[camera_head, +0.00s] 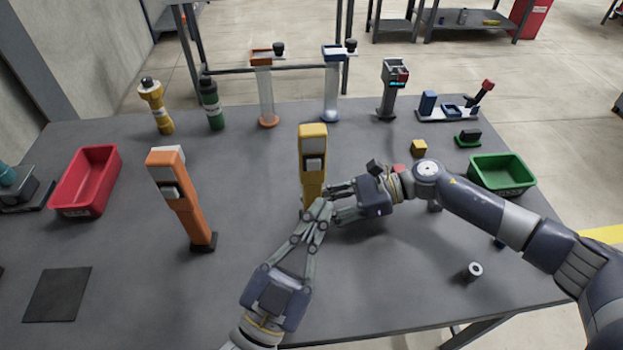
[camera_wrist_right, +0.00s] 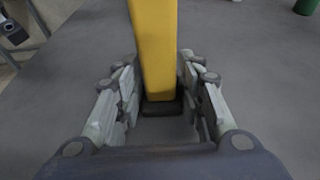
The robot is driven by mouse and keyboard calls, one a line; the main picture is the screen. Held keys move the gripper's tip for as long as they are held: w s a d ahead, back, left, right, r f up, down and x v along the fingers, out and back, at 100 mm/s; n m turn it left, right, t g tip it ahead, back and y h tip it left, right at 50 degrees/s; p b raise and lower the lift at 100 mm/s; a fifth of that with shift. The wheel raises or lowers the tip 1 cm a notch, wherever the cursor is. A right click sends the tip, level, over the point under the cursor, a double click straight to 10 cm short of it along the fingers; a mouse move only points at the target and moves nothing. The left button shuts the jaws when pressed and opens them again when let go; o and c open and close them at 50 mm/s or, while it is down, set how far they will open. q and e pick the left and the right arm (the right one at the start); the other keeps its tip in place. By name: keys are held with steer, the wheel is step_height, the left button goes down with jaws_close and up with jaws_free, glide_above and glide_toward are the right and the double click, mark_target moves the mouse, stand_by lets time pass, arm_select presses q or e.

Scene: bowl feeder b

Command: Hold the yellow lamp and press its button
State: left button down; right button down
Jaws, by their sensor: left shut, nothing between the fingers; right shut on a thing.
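My right gripper (camera_head: 334,201) comes in from the right and is shut on the lamp's lower shaft. My left gripper (camera_head: 322,208) is shut and empty, its tips just in front of the lower shaft and below the patch. The grippers hide the lamp's base in the head view. Whether the left tips touch the lamp, I cannot tell.
A similar orange lamp (camera_head: 182,205) stands to the left. A red bin (camera_head: 87,181) is at the far left and a green bin (camera_head: 503,174) at the right. Several devices line the back edge. A small metal cylinder (camera_head: 474,270) lies at the front right. The front left is mostly clear.

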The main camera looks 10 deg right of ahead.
steer(key=c, duration=1)
jaws_free()
steer(key=shift+d, duration=0.1)
steer(key=v, duration=1.1)
steer(key=shift+d+r, duration=0.1)
steer(key=shift+d, duration=0.2)
steer(key=d+b, duration=0.5)
steer(key=d, duration=0.1)
steer(key=shift+d, duration=0.3)
steer(key=shift+d+b, duration=0.6)
steer(key=shift+b, duration=0.1)
steer(key=shift+s+d+r, duration=0.1)
steer(key=shift+d+r, duration=0.05)
